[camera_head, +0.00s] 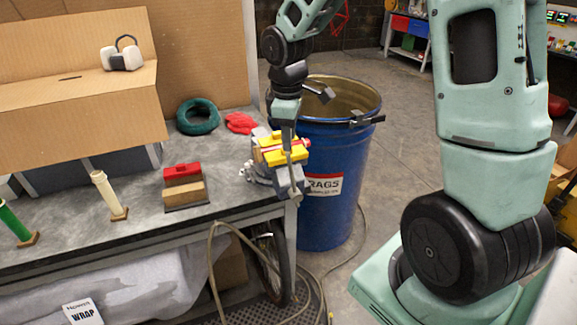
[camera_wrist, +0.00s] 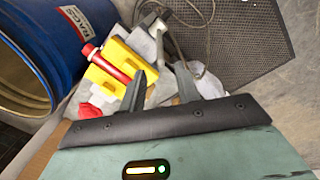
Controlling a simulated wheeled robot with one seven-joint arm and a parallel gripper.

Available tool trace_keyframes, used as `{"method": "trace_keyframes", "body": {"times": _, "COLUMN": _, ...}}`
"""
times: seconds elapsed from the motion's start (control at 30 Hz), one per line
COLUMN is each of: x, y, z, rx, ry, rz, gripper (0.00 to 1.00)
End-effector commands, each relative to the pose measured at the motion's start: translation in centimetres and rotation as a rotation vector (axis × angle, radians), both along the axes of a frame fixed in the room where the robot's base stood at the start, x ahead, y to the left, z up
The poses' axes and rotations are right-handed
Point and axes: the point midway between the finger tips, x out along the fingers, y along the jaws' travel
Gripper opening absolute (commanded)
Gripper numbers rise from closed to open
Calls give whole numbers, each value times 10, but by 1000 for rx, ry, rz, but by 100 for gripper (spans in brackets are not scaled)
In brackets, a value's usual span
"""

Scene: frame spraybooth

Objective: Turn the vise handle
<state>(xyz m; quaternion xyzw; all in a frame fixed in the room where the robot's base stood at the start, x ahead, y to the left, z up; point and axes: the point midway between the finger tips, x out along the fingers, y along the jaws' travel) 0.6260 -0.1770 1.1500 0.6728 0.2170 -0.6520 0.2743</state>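The vise (camera_head: 288,181) is mounted at the right front corner of the workbench. It has a grey body and yellow jaws (camera_head: 281,152) with a red cylinder (camera_wrist: 108,65) between them. The yellow jaws also show in the wrist view (camera_wrist: 116,82). The vise handle seems to be the small grey piece at its front end (camera_head: 295,196); my arm hides part of this area. My gripper (camera_wrist: 160,71) is above the vise, pointing down at it. Its two dark fingers are apart, with grey vise parts seen beyond the gap. I cannot tell whether a finger touches the vise.
A blue rags barrel (camera_head: 327,218) stands just right of the workbench (camera_head: 140,238). A red cloth (camera_head: 240,123) and green ring (camera_head: 198,117) lie behind the vise. A red-and-wood block (camera_head: 184,186) is to its left. A hose (camera_head: 213,262) hangs below the bench edge.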

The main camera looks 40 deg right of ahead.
Motion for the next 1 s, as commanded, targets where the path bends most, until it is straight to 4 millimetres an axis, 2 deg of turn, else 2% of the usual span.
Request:
{"method": "trace_keyframes", "body": {"times": 0.3, "x": 3, "y": -3, "z": -66, "rx": 2, "ry": 4, "rz": 1, "gripper": 33}}
{"method": "trace_keyframes", "body": {"times": 0.5, "x": 5, "y": -5, "z": -93, "rx": 1, "ry": 1, "rz": 2, "gripper": 33}}
{"method": "trace_keyframes", "body": {"times": 0.7, "x": 6, "y": -6, "z": -104, "rx": 1, "ry": -1, "rz": 0, "gripper": 33}}
{"method": "trace_keyframes", "body": {"times": 0.97, "x": 6, "y": -6, "z": -104, "rx": 1, "ry": -2, "rz": 0, "gripper": 33}}
{"method": "trace_keyframes", "body": {"times": 1.0, "x": 6, "y": -6, "z": -104, "rx": 1, "ry": -2, "rz": 0, "gripper": 21}}
